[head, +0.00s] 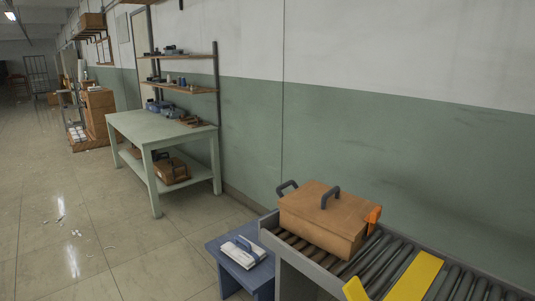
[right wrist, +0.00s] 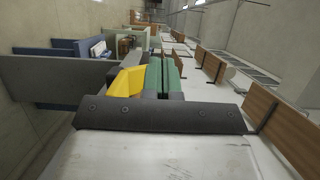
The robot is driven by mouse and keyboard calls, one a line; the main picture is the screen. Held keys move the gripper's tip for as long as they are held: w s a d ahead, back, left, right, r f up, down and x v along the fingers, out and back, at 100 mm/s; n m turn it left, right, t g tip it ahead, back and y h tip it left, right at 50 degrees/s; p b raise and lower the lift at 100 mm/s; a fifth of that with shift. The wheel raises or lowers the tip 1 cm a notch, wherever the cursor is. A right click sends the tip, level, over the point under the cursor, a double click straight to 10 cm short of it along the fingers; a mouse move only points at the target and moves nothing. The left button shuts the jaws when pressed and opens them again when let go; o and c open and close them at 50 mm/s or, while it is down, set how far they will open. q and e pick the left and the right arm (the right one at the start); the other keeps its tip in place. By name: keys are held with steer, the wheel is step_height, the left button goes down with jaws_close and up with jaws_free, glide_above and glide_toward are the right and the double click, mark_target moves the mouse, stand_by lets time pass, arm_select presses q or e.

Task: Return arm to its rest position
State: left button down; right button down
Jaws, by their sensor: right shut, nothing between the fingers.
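No gripper or arm shows clearly in the head view. In the right wrist view, which is turned on its side, my right gripper (right wrist: 162,76) shows with its two green fingers together and nothing between them. A dark bar with screws spans the view just below the fingers. A yellow piece (right wrist: 126,82) shows close to the left of the fingers; I cannot tell whether it touches them. My left gripper is in neither view.
A brown case (head: 322,218) with dark handles sits on the roller conveyor (head: 375,262), near a yellow strip (head: 416,276). A blue stool (head: 236,272) holds a white object (head: 246,250). A green table (head: 153,125) stands along the wall. Floor at left is mostly clear.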

steer(key=s+f+m+g+h, duration=0.1)
steer(key=s+f+h, duration=0.2)
steer(key=f, duration=0.7)
steer(key=s+d+f+g+h, duration=0.1)
steer(key=s+f+h, duration=0.25)
steer(key=f, duration=0.75)
steer(key=s+f+m+g+h, duration=0.1)
steer(key=s+f+h, duration=0.25)
steer(key=f, duration=0.65)
steer(key=s+a+f+n+g+h, duration=0.1)
steer(key=s+a+f+n+h, duration=0.1)
steer(key=s+f, duration=0.3)
steer(key=s+a+f+n+g+h, duration=0.2)
steer(key=s+f+n, duration=0.2)
steer(key=s, duration=0.9)
steer(key=s+a+f+n+g+h, duration=0.1)
steer(key=s+f+n, duration=0.3)
steer(key=s+f, duration=0.4)
steer(key=shift+s+a+h, duration=0.4)
steer(key=shift+s+a, duration=0.05)
steer(key=shift+s, duration=0.55)
